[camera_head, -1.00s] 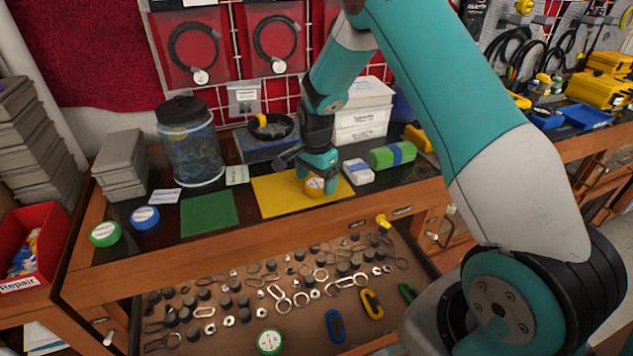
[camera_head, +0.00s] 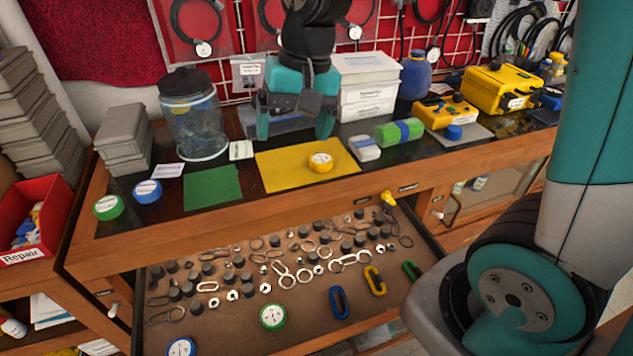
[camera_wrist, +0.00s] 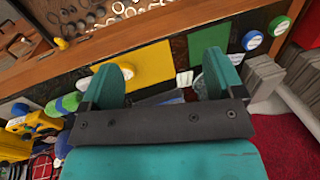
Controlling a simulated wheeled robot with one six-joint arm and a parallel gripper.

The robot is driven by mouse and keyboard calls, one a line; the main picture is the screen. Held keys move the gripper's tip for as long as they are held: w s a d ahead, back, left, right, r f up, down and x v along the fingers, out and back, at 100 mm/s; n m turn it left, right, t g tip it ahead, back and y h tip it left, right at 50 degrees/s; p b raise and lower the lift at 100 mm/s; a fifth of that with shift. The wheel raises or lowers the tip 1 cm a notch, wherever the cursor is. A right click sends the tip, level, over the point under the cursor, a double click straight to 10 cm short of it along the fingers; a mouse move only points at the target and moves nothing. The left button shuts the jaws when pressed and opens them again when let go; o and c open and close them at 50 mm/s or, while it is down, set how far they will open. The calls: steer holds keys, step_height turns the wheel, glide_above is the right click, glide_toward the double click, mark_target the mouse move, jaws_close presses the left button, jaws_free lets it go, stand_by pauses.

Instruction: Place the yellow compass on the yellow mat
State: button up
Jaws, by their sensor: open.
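The yellow compass (camera_head: 321,162) lies flat on the yellow mat (camera_head: 285,171), near the mat's right end, with its pale face up. My gripper (camera_head: 294,125) is open and empty. It is raised above and behind the mat, apart from the compass. In the wrist view my gripper's two teal fingers (camera_wrist: 170,68) stand wide apart with nothing between them. The yellow mat (camera_wrist: 150,62) shows there beyond the fingers.
A green mat (camera_head: 212,188) lies left of the yellow one, with blue (camera_head: 148,191) and green (camera_head: 108,207) round compasses further left. A glass jar (camera_head: 194,125), white boxes (camera_head: 366,95) and a green roll (camera_head: 398,132) stand nearby. An open drawer (camera_head: 230,325) holds small parts.

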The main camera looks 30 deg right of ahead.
steer(key=s+a+r+n+y, duration=0.1)
steer(key=s+a+n, duration=0.2)
steer(key=s+n, duration=0.2)
steer(key=s+a+n+y, duration=0.1)
steer(key=s+n, duration=0.4)
steer(key=s, duration=0.6)
steer(key=shift+a+r+g, duration=0.3)
steer(key=shift+a+r, duration=0.05)
steer(key=shift+a, duration=0.55)
